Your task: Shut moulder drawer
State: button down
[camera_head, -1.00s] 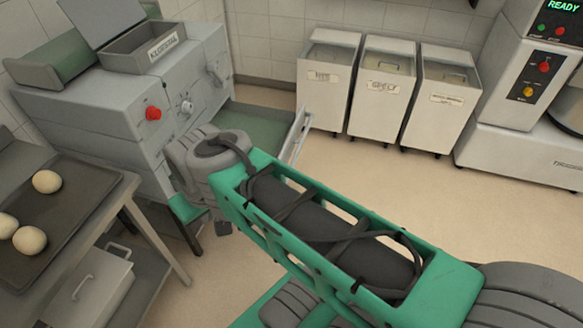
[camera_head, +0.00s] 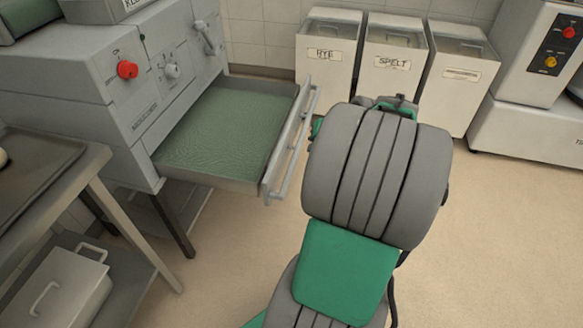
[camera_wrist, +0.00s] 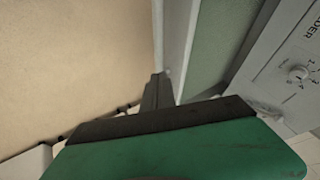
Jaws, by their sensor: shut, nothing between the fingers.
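The moulder drawer (camera_head: 225,135) stands pulled out from the grey moulder (camera_head: 150,75), with its green bed exposed. Its front panel carries a long bar handle (camera_head: 297,145) on the outer side. In the wrist view the drawer's green bed (camera_wrist: 222,45) and pale front edge (camera_wrist: 178,40) run upward, with the moulder's dial panel (camera_wrist: 285,75) at right. My gripper (camera_wrist: 158,88) is shut and empty, its dark fingertips close to the drawer front on the floor side. I cannot tell whether they touch it. In the head view my arm hides the gripper.
Three white bins (camera_head: 390,65) stand along the back wall, with a mixer-like machine (camera_head: 530,90) to their right. A steel table (camera_head: 75,180) with a tray is at left, a lidded box (camera_head: 60,290) beneath it. The floor (camera_head: 490,230) at right is clear.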

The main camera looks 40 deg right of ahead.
jog(key=b, duration=0.2)
send_near(282, 156)
notch_tip(282, 156, down, 4)
jog(key=d, duration=0.3)
jog(key=w+a, duration=0.2)
jog(key=shift+w+a+f, duration=0.1)
jog(key=shift+w+a, duration=0.25)
jog(key=shift+w, duration=0.05)
